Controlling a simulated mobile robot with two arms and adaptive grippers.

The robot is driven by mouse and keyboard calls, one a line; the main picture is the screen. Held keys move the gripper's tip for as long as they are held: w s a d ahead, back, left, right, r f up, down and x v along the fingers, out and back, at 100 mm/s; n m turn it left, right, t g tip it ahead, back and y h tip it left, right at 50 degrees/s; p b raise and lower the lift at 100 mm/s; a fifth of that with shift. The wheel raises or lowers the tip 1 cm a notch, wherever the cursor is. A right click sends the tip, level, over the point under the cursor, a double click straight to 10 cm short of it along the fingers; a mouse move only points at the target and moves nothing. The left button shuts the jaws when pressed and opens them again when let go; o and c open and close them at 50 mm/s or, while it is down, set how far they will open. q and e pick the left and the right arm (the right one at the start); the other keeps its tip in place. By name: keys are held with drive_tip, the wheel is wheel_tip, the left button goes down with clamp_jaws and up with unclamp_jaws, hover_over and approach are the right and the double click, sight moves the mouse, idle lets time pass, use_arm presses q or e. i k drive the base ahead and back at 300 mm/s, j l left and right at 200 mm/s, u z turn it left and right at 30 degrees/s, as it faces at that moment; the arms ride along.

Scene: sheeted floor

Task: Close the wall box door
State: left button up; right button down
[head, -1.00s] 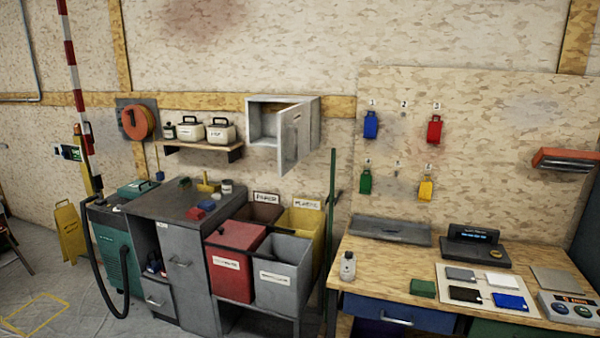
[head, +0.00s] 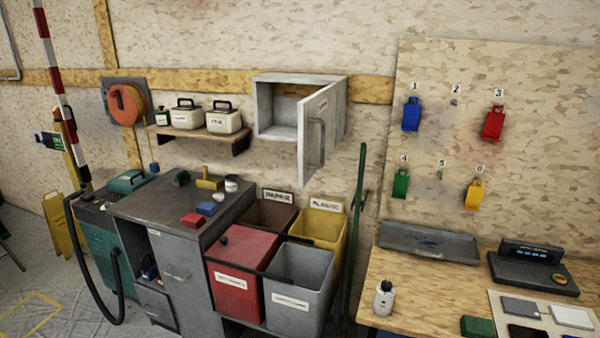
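The grey wall box (head: 277,108) is mounted on the wall, above the sorting bins. Its door (head: 322,122) stands open, hinged on the right side and swung out toward me, with a bar handle on its face. The inside of the box that shows looks empty. Neither of my grippers is in the head view.
Below the box stand a red bin (head: 240,270), a grey bin (head: 299,283), a yellow bin (head: 325,228) and a brown bin. A green pole (head: 356,240) stands right of them. A grey cabinet (head: 180,235) is left, a workbench (head: 415,290) right. A shelf (head: 205,137) holds containers.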

sight(316, 112)
drive_tip(key=i+j, duration=0.35)
drive_tip(key=j, duration=0.2)
drive_tip(key=i+j, duration=0.35)
drive_tip(key=j, duration=0.15)
